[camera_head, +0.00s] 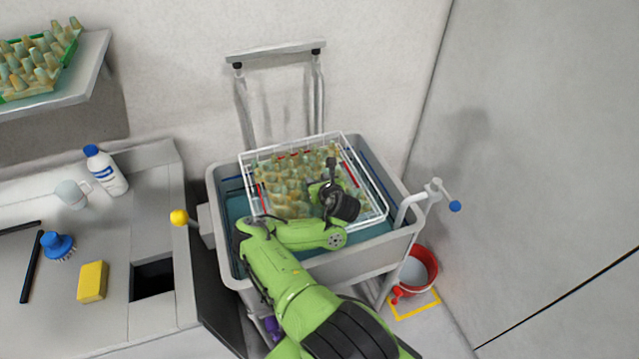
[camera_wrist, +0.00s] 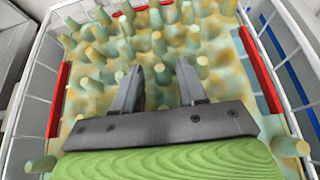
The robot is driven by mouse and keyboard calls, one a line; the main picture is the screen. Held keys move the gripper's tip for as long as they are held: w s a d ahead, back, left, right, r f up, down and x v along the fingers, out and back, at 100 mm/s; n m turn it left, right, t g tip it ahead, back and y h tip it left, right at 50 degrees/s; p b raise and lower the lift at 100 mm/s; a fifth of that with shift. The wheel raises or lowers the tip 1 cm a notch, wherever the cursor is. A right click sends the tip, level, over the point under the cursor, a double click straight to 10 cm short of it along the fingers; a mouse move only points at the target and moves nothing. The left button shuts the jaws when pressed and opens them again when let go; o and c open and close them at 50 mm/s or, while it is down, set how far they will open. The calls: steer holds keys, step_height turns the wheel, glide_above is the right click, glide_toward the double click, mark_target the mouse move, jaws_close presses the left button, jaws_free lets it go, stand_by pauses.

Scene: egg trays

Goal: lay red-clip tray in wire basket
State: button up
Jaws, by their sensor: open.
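The red-clip tray (camera_head: 285,193) is a mottled yellow-green egg tray with rows of pegs and red clips on its edges. It lies inside the white wire basket (camera_head: 378,206), which sits over the grey sink. In the wrist view the tray (camera_wrist: 205,45) fills the middle, with the basket's wires (camera_wrist: 283,30) on both sides. My gripper (camera_head: 328,165) is above the tray. In the wrist view the gripper (camera_wrist: 161,75) has its two fingers apart over the pegs, with nothing held between them. Part of the tray is hidden by my gripper.
The grey sink (camera_head: 222,180) surrounds the basket, with a tap handle (camera_head: 437,192) at right. A green-edged tray (camera_head: 35,65) sits on the upper left shelf. A bottle (camera_head: 106,172), yellow sponge (camera_head: 93,281) and blue brush (camera_head: 58,244) stand on the left counter. A red bucket (camera_head: 418,270) stands below right.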

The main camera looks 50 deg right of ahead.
steer(key=shift+s+r, duration=0.3)
steer(key=shift+s, duration=0.05)
steer(key=v, duration=1.1)
step_height(320, 180, up, 15)
steer(key=w+d+m+g+h, duration=0.15)
steer(key=m+g+h, duration=0.4)
steer(key=m, duration=1.55)
steer(key=a+r+m+t+y, duration=0.1)
steer(key=a+r+m+y, duration=0.25)
steer(key=a, duration=0.45)
steer(key=a+r+m+t+y, duration=0.1)
steer(key=a+r+m+y, duration=0.1)
steer(key=a+m, duration=0.45)
steer(key=s+a+g+y+b, duration=0.1)
steer(key=s+a+y, duration=0.2)
steer(key=s+a, duration=0.3)
steer(key=s+a+y+b, duration=0.2)
steer(key=s+a, duration=0.5)
steer(key=a, duration=0.5)
steer(key=shift+s+r+n+g+y, duration=0.15)
steer(key=shift+r+n+g+y, duration=0.2)
steer(key=shift+r+n+y, duration=0.1)
